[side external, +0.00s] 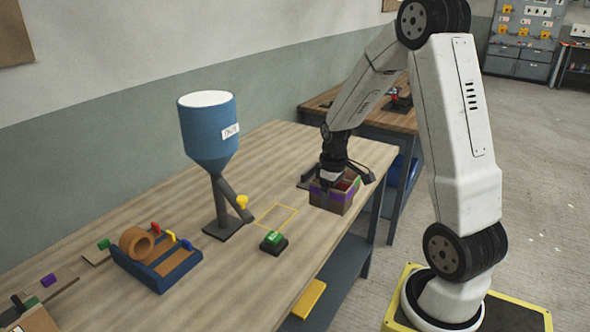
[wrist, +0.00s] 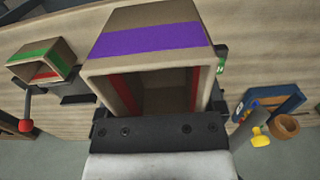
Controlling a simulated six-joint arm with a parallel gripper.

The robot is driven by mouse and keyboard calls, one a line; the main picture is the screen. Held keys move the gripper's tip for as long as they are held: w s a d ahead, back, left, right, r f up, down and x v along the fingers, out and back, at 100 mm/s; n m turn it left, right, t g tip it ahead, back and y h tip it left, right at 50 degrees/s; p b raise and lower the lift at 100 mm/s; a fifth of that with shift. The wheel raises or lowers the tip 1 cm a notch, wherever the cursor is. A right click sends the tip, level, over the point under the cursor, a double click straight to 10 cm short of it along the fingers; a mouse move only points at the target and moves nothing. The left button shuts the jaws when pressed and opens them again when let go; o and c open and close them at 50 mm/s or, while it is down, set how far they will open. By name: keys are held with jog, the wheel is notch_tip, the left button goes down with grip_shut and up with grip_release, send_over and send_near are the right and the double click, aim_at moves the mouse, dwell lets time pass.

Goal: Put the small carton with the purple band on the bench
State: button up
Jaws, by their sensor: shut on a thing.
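The small carton with the purple band (wrist: 150,42) fills the middle of the wrist view, its open end toward the camera and red strips inside. In the side view this brown carton (side external: 328,197) is under my gripper (side external: 337,179), near the bench's front edge. My gripper is shut on it, with a dark finger on either side. I cannot tell if the carton's base touches the bench (side external: 172,213). A second carton with a green band (wrist: 42,54) shows at left in the wrist view.
A yellow outlined rectangle (side external: 276,215) on the bench is empty. A green button (side external: 273,240), a blue hopper on a stand (side external: 209,128) and a blue tray with a tape roll (side external: 162,277) stand to the left.

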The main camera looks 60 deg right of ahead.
aim_at(312, 202)
jog(key=n, duration=0.1)
jog(key=w+n, duration=0.1)
jog(key=n, duration=0.2)
jog(key=shift+w+a+n, duration=0.3)
jog(key=shift+a+n, duration=0.05)
jog(key=shift+n, duration=0.05)
jog(key=n, duration=0.1)
jog(key=w+n, duration=0.1)
jog(key=n, duration=0.2)
jog(key=shift+w+a, duration=0.2)
jog(key=shift+a, duration=0.15)
jog(key=n, duration=0.1)
jog(key=w+n, duration=0.1)
jog(key=n, duration=0.3)
jog(key=shift+w+a, duration=0.25)
jog(key=shift+a, duration=0.15)
jog(key=n, duration=0.2)
jog(key=w+a+n, duration=0.1)
jog(key=n, duration=0.1)
jog(key=shift+w, duration=0.15)
jog(key=shift+d, duration=0.1)
